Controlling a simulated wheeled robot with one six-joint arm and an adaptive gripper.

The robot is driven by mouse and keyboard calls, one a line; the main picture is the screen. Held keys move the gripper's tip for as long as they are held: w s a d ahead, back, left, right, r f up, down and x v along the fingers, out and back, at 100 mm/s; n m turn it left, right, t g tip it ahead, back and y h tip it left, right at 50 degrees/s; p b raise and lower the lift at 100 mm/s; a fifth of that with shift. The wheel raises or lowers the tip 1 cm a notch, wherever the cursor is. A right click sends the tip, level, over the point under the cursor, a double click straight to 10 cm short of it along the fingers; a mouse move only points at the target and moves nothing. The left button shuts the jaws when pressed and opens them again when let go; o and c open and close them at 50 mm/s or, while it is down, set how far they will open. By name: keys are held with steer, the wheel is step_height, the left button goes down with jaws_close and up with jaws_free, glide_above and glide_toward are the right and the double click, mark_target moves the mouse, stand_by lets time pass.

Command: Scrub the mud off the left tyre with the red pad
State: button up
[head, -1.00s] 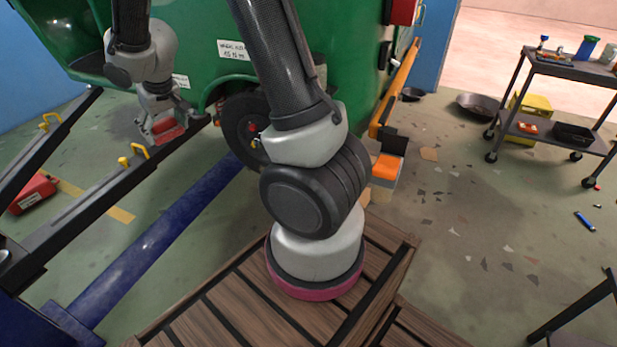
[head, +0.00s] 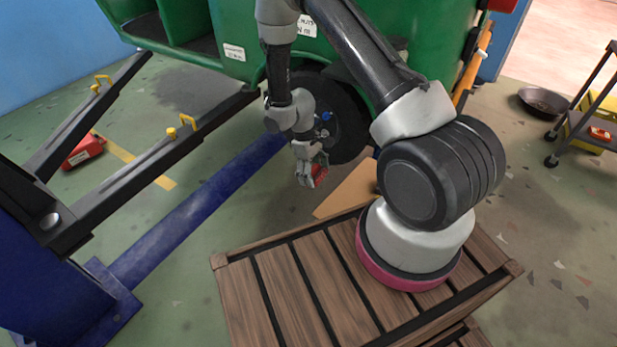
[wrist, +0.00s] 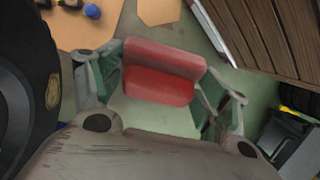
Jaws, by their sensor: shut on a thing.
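My gripper (head: 309,166) is shut on the red pad (head: 320,172). It hangs low, just in front of the dark tyre (head: 349,118) under the green rickshaw. In the wrist view the pad (wrist: 160,72) sits between the two fingers. The tyre (wrist: 42,60) fills the left edge there, beside the gripper and apart from the pad. A small brownish mark (wrist: 53,91) shows on its side; I cannot tell if it is mud. My arm covers part of the tyre in the head view.
The green rickshaw body (head: 437,45) overhangs the tyre. Black lift arms (head: 150,150) with yellow handles and a blue beam (head: 195,215) lie to the left. A tan board (head: 347,190) is on the floor below. A slatted wooden platform (head: 262,283) stands in front.

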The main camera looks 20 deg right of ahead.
steer(key=s+d+f+n+t+h, duration=0.1)
steer(key=d+f+n+h, duration=0.2)
steer(key=f+n, duration=0.3)
steer(key=s+d+f+n+t+h, duration=0.1)
steer(key=d+f+n+h, duration=0.2)
steer(key=f, duration=0.4)
steer(key=w+a+n+t+h, duration=0.4)
steer(key=w+n+t, duration=0.45)
steer(key=w, duration=0.25)
steer(key=w+d, duration=0.3)
steer(key=d, duration=0.1)
steer(key=shift+w+d+r+g, duration=0.3)
steer(key=shift+d+r+g, duration=0.05)
steer(key=shift+d+r, duration=0.1)
steer(key=shift+w+d+n, duration=0.25)
steer(key=shift+w+d, duration=0.3)
steer(key=shift+d, duration=0.2)
